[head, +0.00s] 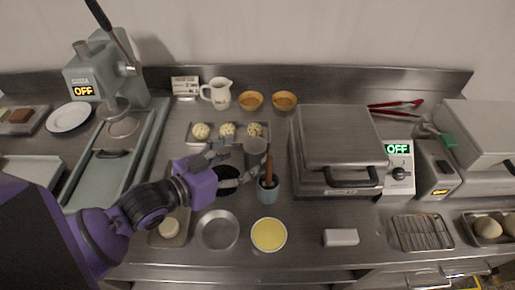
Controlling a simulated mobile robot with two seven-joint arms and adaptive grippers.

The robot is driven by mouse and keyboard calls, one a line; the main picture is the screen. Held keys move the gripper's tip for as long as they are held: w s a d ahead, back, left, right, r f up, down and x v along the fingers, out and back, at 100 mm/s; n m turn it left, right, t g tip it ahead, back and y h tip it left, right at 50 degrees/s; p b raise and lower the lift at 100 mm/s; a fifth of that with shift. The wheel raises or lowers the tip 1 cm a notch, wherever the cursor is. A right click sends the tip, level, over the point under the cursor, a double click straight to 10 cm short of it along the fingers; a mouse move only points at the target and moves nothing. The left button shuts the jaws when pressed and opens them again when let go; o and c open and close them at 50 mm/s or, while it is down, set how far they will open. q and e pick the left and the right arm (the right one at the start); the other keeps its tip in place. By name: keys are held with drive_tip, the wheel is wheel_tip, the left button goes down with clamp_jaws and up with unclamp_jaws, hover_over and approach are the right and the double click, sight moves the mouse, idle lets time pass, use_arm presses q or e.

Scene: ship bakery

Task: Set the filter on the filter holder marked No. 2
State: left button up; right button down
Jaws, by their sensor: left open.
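My left gripper (243,164) comes in from the left over the middle of the counter. Its fingers are apart, next to a grey cylindrical cup (256,148). I see nothing held between them, and I cannot tell whether a finger touches the cup. A dark round thing (228,188) lies under the lower finger, partly hidden. I cannot make out which thing is the filter, nor a holder with a readable No. 2. A small white sign (185,87) stands at the back, its print too small to read. My right gripper is out of view.
A grey-blue cup (268,192) with a brown-handled tool stands close right of the gripper. A tray of dough balls (228,131) lies behind. A metal bowl (217,231) and a yellow-filled bowl (269,235) are in front. A steel press (337,140) blocks the right.

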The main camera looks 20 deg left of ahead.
sight(246, 154)
use_arm(q)
drive_tip(key=shift+x, duration=0.95)
drive_tip(key=p+x, duration=0.1)
drive_tip(key=x, duration=0.3)
drive_tip(key=shift+a+r, duration=0.1)
drive_tip(key=shift+r, duration=0.05)
drive_tip(key=shift+w+f, duration=0.25)
drive_tip(key=shift+w, duration=0.1)
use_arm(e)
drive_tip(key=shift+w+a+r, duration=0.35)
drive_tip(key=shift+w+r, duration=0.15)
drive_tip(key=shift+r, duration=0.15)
use_arm(q)
drive_tip(key=shift+c, duration=0.3)
drive_tip(key=c, duration=1.1)
drive_tip(key=shift+r, duration=0.1)
drive_tip(key=c, duration=0.5)
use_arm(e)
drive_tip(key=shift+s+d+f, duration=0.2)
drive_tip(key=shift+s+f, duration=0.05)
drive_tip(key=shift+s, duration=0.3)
